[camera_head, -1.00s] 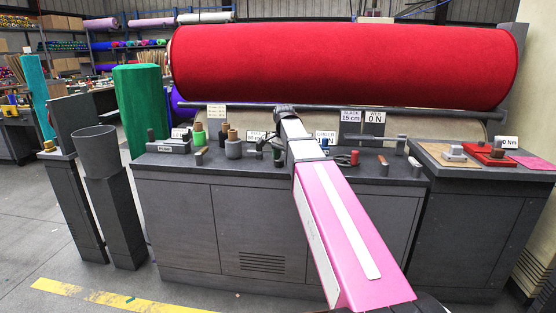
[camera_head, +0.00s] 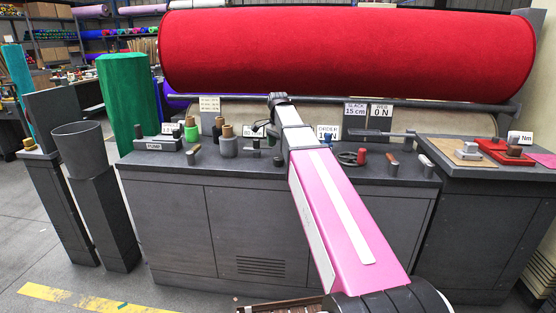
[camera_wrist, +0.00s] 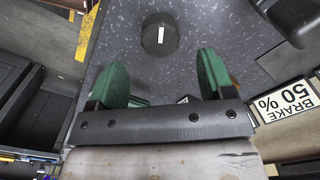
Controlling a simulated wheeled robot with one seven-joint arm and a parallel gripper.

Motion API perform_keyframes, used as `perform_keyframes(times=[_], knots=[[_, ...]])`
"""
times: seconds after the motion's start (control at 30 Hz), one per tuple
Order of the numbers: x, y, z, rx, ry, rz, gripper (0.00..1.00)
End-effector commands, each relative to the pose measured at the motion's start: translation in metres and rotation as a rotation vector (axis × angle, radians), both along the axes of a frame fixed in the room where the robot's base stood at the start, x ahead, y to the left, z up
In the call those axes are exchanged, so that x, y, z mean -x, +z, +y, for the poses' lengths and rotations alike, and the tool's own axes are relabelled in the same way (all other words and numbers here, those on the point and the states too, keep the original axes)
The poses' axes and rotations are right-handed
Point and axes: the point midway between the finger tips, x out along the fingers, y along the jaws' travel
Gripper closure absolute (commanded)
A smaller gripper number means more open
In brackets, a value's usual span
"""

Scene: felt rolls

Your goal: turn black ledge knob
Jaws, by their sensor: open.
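In the wrist view, a round black knob (camera_wrist: 160,35) stands on a grey speckled ledge (camera_wrist: 215,25). The knob lies beyond the fingertips, roughly centred on the gap and apart from both fingers. In the head view, my pink and white arm reaches over the dark bench (camera_head: 235,172); I cannot clearly make out the gripper or this knob there.
A "BRAKE 50 %" sign (camera_wrist: 285,101) is right of my gripper, with a dark object (camera_wrist: 296,14) above it. Spools (camera_head: 228,143), a red-topped wheel (camera_head: 352,157) and levers crowd the bench. A large red felt roll (camera_head: 350,50) hangs behind.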

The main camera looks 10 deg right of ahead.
Motion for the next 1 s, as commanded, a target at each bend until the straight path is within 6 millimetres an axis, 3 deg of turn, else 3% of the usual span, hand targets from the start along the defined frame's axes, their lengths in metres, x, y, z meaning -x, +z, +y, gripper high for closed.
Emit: perform_keyframes(times=[0.2,0.4,0.83,0.87,1.0], knots=[[0.001,-0.036,0.000,0.000,0.000,0.001,0.25],[0.000,-0.057,0.000,0.000,0.000,0.000,0.25],[0.000,-0.065,0.000,0.000,0.000,-0.001,0.25],[0.000,-0.065,0.000,0.000,0.000,-0.001,0.28],[0.000,-0.065,0.000,0.000,0.000,-0.001,0.74]])
